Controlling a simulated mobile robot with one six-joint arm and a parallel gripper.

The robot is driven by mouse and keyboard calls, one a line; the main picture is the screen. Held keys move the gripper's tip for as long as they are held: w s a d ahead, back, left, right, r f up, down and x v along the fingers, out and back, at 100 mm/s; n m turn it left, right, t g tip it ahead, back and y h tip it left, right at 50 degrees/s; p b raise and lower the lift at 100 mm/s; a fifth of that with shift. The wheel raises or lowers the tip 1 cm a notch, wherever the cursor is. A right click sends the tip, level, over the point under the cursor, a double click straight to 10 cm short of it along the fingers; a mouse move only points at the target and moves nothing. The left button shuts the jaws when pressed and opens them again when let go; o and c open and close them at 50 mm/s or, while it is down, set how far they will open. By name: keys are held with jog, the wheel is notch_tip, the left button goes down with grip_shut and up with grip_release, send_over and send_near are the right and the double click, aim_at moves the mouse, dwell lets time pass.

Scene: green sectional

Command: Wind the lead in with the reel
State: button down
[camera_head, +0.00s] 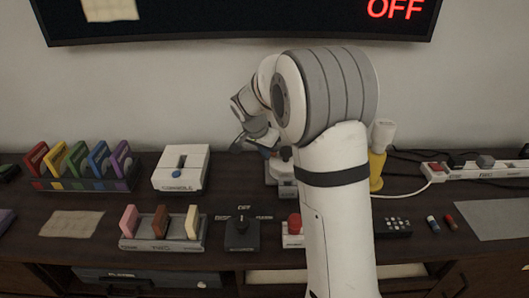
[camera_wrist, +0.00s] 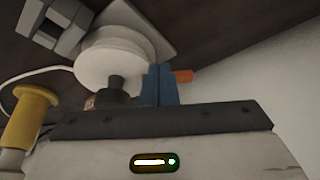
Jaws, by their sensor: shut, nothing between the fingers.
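In the wrist view the reel (camera_wrist: 105,62) is a pale round drum on a grey base, with a dark knob (camera_wrist: 113,88) standing on it. The white lead (camera_wrist: 38,71) runs off from the drum to the left. My gripper (camera_wrist: 160,84) has its blue fingers shut and empty beside the knob, near the drum's rim; I cannot tell if they touch it. An orange piece (camera_wrist: 184,76) shows just past the fingers. In the head view my gripper (camera_head: 268,149) is over the reel (camera_head: 286,176), which my arm partly hides. The lead (camera_head: 410,193) comes out right of my arm.
A yellow and white bottle-like thing (camera_head: 377,168) stands right of my arm; a power strip (camera_head: 475,170) lies farther right. The console (camera_head: 181,169), a cartridge rack (camera_head: 85,183), a joystick box (camera_head: 240,232) and a red button box (camera_head: 294,229) are left of or near my arm.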

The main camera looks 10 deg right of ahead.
jog(key=shift+w+m, duration=0.25)
jog(key=shift+m, duration=0.15)
